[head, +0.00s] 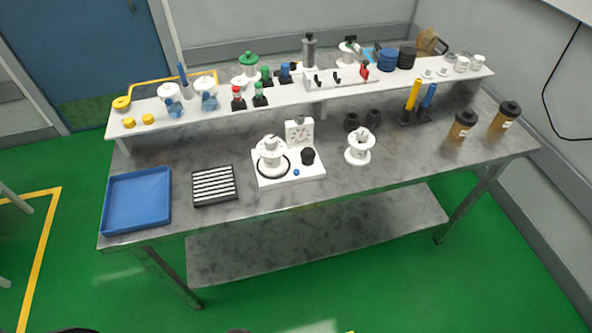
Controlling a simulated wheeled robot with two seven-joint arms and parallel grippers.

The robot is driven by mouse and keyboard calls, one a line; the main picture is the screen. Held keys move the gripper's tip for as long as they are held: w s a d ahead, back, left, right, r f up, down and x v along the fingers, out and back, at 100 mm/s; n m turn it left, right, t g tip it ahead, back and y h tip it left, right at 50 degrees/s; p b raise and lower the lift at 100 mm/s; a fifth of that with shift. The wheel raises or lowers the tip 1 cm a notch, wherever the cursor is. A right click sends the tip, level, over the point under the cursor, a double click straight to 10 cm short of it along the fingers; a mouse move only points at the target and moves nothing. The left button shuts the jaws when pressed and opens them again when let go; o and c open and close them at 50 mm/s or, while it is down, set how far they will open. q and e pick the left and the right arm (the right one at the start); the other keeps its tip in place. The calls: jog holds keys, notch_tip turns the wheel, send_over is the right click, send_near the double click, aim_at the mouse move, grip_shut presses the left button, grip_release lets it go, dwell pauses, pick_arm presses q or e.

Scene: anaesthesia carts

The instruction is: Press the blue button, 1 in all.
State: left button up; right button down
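A small round blue button (296,172) sits on the front of a white device base (312,174) on the grey table. A white rounded unit stands on the left of this base, a black knob (308,156) is behind the button to its right, and a white dial box (299,131) stands at the back. Nothing touches or covers the button. Neither of my grippers can be made out; only small dark shapes show at the bottom edge, too cut off to identify.
A blue tray (137,230) and a dark slatted block (214,186) lie left of the device. A white spool-like part (360,147) stands to the right. A raised white shelf (305,91) with jars and bottles runs behind. The table's front edge before the device is clear.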

pick_arm(q)
grip_shut()
jog(key=shift+w, duration=0.25)
jog(key=shift+s, duration=0.5)
dwell(0.4)
